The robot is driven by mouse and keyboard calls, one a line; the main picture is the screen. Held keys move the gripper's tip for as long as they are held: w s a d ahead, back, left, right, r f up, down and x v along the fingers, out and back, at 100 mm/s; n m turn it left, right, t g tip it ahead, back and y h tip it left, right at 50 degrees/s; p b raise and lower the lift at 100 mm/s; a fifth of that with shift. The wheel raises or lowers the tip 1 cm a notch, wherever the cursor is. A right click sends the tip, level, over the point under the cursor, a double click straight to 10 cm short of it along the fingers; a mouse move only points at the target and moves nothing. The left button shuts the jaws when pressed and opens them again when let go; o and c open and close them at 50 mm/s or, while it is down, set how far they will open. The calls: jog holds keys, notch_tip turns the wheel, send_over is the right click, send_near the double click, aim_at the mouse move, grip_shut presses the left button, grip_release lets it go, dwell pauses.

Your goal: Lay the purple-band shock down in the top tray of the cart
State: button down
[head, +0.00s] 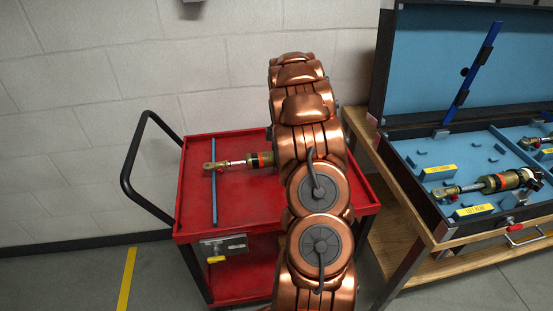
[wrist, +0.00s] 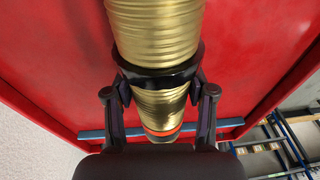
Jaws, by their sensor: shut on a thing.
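A gold-bodied shock (head: 236,163) with a silver rod and an orange-red band lies level over the top tray (head: 195,214) of the red cart. Its rod end reaches left past a blue bar (head: 213,185); its right part is hidden behind my copper arm. In the wrist view my gripper (wrist: 158,85) is shut around the gold shock body (wrist: 155,30), by a black ring, with the red tray (wrist: 50,55) behind it. I see no purple band. I cannot tell whether the shock touches the tray.
An open case (head: 428,215) with blue foam stands on a wooden bench (head: 400,205) to the right. It holds a shock (head: 495,183) and part of another (head: 540,142). The cart's black handle (head: 130,165) is at left, near the white wall.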

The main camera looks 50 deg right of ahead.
jog(key=shift+f+b, duration=0.65)
jog(key=shift+f, duration=0.55)
dwell(0.8)
jog(key=shift+c, duration=1.5)
grip_release()
jog(key=r, duration=0.4)
jog(key=d+r, duration=0.1)
jog(key=r, duration=0.3)
jog(key=d+r, duration=0.1)
jog(key=r, duration=0.2)
jog(key=shift+s+r, duration=0.2)
jog(key=shift+r, duration=0.2)
